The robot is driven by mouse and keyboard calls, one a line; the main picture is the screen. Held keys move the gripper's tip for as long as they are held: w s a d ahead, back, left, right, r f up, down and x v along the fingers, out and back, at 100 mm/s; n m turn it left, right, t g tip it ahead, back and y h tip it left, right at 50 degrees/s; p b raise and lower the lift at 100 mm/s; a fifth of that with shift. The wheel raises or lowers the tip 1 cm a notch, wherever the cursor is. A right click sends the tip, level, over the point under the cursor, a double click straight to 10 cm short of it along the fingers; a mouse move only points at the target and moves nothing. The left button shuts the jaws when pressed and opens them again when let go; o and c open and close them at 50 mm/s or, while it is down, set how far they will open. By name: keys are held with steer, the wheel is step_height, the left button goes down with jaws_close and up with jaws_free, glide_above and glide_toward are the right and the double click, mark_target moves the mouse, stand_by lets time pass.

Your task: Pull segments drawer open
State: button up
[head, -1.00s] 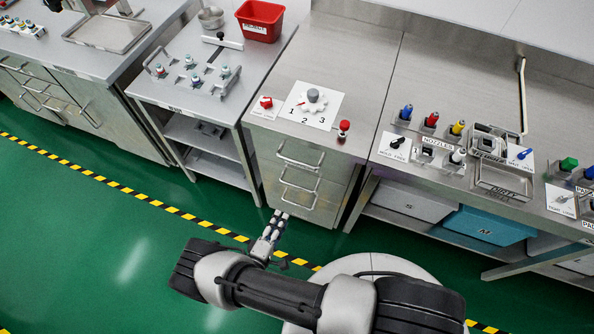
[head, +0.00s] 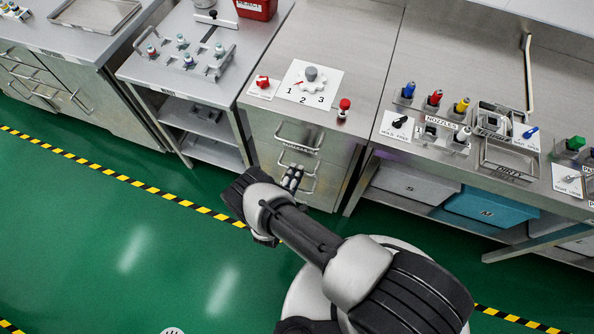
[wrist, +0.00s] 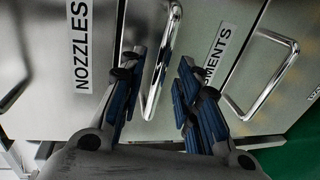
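The segments drawer (wrist: 205,85) is in the middle of the wrist view. Its label reads "...MENTS", the rest hidden by my finger. Its front looks flush and closed. Its metal bar handle (wrist: 172,40) shows between the two fingers of my gripper (wrist: 162,58). The fingers are apart, one on each side of the bar, and I cannot tell whether they touch it. In the head view my gripper (head: 292,177) is at the front of the drawer cabinet (head: 335,160) and hides part of the lower drawers.
The nozzles drawer (wrist: 50,60) and another drawer's handle (wrist: 265,80) lie on either side. Above the drawers is a counter with a dial (head: 311,75), a red knob (head: 262,82) and a red button (head: 344,105). Green floor (head: 120,230) is free in front.

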steer(key=shift+x, duration=1.25)
steer(key=shift+c, duration=0.4)
jaws_close()
